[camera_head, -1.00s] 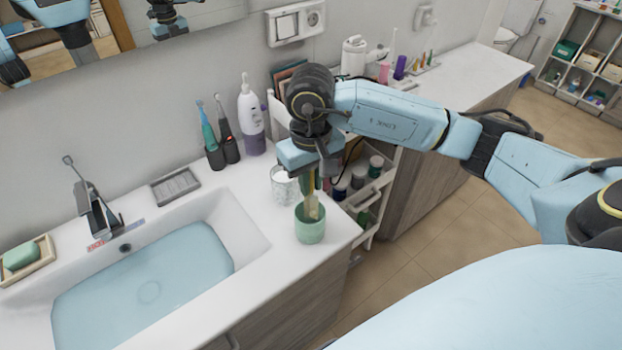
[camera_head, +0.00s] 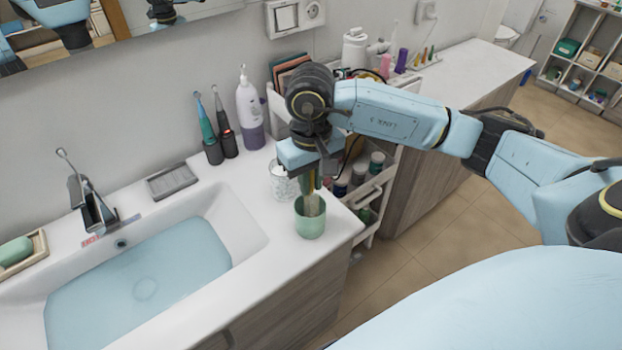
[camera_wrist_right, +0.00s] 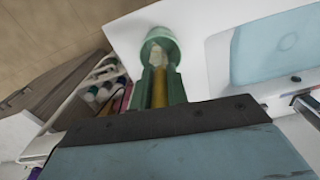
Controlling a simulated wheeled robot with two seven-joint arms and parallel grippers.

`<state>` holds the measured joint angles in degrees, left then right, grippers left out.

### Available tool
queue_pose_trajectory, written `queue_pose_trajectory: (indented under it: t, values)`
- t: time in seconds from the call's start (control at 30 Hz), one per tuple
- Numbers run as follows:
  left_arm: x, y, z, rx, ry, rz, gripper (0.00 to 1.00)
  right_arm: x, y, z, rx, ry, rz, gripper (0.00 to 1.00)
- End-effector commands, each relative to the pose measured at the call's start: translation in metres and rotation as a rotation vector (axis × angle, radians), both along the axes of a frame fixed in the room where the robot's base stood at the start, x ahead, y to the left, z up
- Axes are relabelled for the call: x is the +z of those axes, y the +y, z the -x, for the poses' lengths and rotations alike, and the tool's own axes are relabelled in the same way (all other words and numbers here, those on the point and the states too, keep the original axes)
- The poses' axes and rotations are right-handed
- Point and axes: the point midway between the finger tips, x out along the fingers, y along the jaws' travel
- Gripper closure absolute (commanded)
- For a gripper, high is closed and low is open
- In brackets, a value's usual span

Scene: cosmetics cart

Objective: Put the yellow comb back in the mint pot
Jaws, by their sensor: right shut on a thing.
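The mint pot (camera_head: 310,221) stands upright on the white counter at its front right corner. My right gripper (camera_head: 312,187) is directly above the pot, pointing down, shut on the yellow comb. In the right wrist view the comb (camera_wrist_right: 160,88) shows as a yellow strip between the two dark green fingers. The comb's lower part reaches into the mouth of the pot (camera_wrist_right: 160,40); how deep it goes is hidden. My left gripper is not in view.
A patterned glass (camera_head: 282,183) stands close behind the pot. The water-filled sink (camera_head: 145,285) lies to the left. Toothbrushes and a pump bottle (camera_head: 249,108) stand along the wall. A white cart (camera_head: 378,184) with jars is to the right.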

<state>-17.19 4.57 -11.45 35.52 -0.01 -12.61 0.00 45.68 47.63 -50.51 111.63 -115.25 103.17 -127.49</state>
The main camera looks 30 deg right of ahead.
Motion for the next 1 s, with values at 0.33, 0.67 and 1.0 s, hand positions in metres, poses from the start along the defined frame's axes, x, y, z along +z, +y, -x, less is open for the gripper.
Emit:
queue_pose_trajectory:
  t: [0.33, 0.67, 1.0]
  values:
    - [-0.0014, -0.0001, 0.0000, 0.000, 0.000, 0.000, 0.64, -0.0011, -0.0001, 0.0000, 0.000, 0.000, 0.000, 1.00]
    - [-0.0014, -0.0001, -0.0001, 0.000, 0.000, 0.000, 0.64, -0.0012, -0.0001, 0.0000, 0.000, 0.000, 0.000, 0.59]
    - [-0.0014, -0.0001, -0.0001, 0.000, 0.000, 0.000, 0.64, -0.0013, 0.0000, 0.0000, 0.000, 0.000, 0.000, 0.39]
